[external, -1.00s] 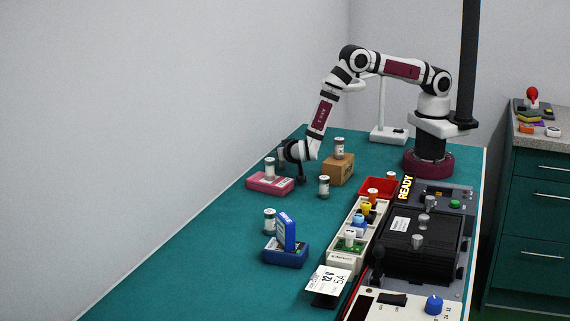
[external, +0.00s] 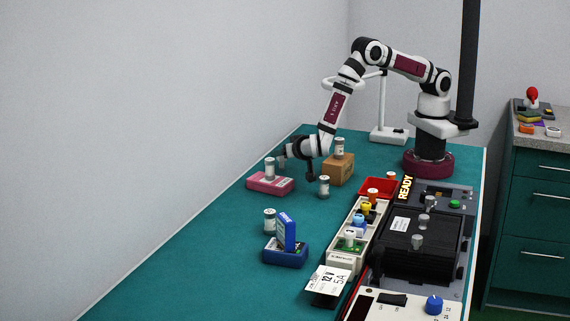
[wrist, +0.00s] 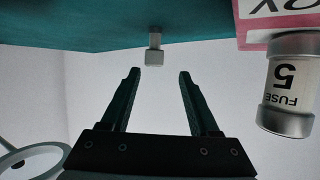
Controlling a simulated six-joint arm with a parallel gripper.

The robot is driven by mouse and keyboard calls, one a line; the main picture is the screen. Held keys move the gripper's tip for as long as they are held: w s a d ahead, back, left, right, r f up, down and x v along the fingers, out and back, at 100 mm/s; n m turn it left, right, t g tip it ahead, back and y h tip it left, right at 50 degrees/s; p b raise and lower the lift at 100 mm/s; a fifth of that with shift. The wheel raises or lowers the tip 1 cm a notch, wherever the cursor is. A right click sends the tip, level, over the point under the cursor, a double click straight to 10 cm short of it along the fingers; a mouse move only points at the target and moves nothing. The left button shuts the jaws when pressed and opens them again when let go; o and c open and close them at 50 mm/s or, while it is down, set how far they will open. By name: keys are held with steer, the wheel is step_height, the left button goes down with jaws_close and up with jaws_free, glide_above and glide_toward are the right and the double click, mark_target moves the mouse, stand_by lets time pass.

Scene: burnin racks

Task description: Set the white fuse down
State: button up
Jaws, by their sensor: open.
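My gripper (external: 297,167) is open at the far end of the bench, behind and right of the pink box. In the wrist view its two fingers (wrist: 160,73) are apart with nothing between them. A small pale grey piece with a wider end (wrist: 154,48) shows beyond the fingertips; I cannot tell whether it is the white fuse. A white-labelled fuse with metal caps (external: 269,168) stands on the pink box (external: 262,184). In the wrist view this fuse (wrist: 287,86) appears upside down at right, reading "FUSE 5", clear of the fingers.
Similar fuses stand on a cardboard box (external: 339,147), on the bare bench (external: 324,186), and by a blue box (external: 287,256). A red tray (external: 379,187), a pale rack (external: 341,260) and a black-lidded panel (external: 416,252) line the right. The near-left bench is clear.

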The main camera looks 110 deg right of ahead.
steer(key=w+a+r+n+t+y, duration=0.1)
steer(key=w+a+r+t+y, duration=0.3)
steer(key=w+r+t, duration=0.3)
steer(key=a+r+n+t+y, duration=0.2)
steer(key=a+r+n+y, duration=0.4)
steer(key=a+r+y, duration=0.45)
steer(key=s+a+r+n+g+y, duration=0.15)
steer(key=s+a, duration=0.25)
steer(key=s, duration=0.6)
steer(key=s+a+r+n+g+y, duration=0.1)
steer(key=s+a+n+g, duration=0.25)
steer(key=s, duration=0.65)
steer(key=s+d+f+g+h, duration=0.1)
steer(key=s+d+g, duration=0.1)
steer(key=s, duration=0.7)
steer(key=s+d+f+g+h, duration=0.1)
steer(key=s+d+g, duration=0.1)
steer(key=s, duration=0.6)
steer(key=shift+s+f+g, duration=0.25)
steer(key=shift+s+g, duration=0.05)
steer(key=shift+s, duration=0.05)
